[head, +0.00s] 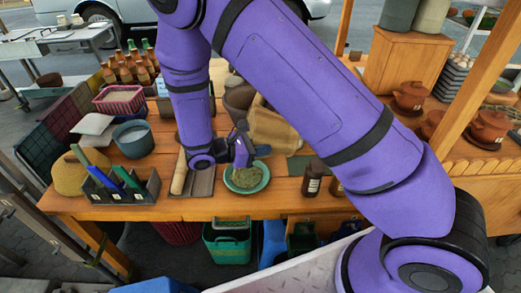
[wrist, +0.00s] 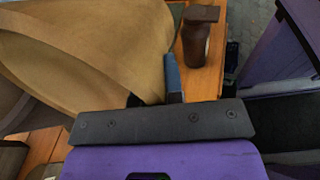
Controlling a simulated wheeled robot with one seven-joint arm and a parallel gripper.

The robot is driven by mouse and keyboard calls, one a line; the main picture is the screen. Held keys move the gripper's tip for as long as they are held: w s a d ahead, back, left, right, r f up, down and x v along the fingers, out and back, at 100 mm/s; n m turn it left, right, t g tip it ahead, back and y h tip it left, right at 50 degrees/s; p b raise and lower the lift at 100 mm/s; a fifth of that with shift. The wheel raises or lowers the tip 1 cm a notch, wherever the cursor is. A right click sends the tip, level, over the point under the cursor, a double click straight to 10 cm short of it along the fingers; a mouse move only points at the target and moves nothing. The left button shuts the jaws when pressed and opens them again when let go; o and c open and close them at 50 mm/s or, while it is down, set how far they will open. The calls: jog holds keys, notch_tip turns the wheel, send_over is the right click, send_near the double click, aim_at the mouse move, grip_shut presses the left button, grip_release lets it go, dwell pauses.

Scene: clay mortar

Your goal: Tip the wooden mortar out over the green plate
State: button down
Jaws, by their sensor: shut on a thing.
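The wooden mortar (head: 272,128) is tan and appears tilted, behind and a little right of the green plate (head: 247,192) in the head view. In the wrist view the mortar (wrist: 110,50) fills the upper left, with a blue fingertip against its side. My gripper (head: 256,150) is shut on the mortar; the grip itself is partly hidden. The green plate lies on the wooden table and holds a heap of crumbly green stuff. The inside of the mortar is not clear in the head view.
Dark bottles (head: 312,178) stand right of the plate; one (wrist: 196,38) shows in the wrist view. A grey tray (head: 200,183) with a wooden pestle (head: 180,172) lies to the left. A black caddy (head: 125,192) sits farther left.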

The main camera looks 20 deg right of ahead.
aim_at(276, 143)
jog(key=d+r+y, duration=0.1)
jog(key=y, duration=0.1)
jog(key=d+r+y, duration=0.1)
jog(key=y, duration=0.1)
jog(key=d+r+m+y, duration=0.1)
jog(key=r, duration=0.1)
jog(key=shift+s+d+r+t+y, duration=0.1)
jog(key=shift+s+t+y, duration=0.3)
jog(key=y, duration=0.2)
jog(key=f+t+y, duration=0.1)
jog(key=y, duration=0.1)
jog(key=shift+f+m+y, duration=0.2)
jog(key=shift+m+y, duration=0.1)
jog(key=shift+m, duration=0.1)
jog(key=shift+f+m+t+y, duration=0.15)
jog(key=shift+f+t+y, duration=0.1)
jog(key=shift+y, duration=0.75)
jog(key=shift+f+m+t+y, duration=0.15)
jog(key=shift+f+y, duration=0.1)
jog(key=shift+y, duration=0.75)
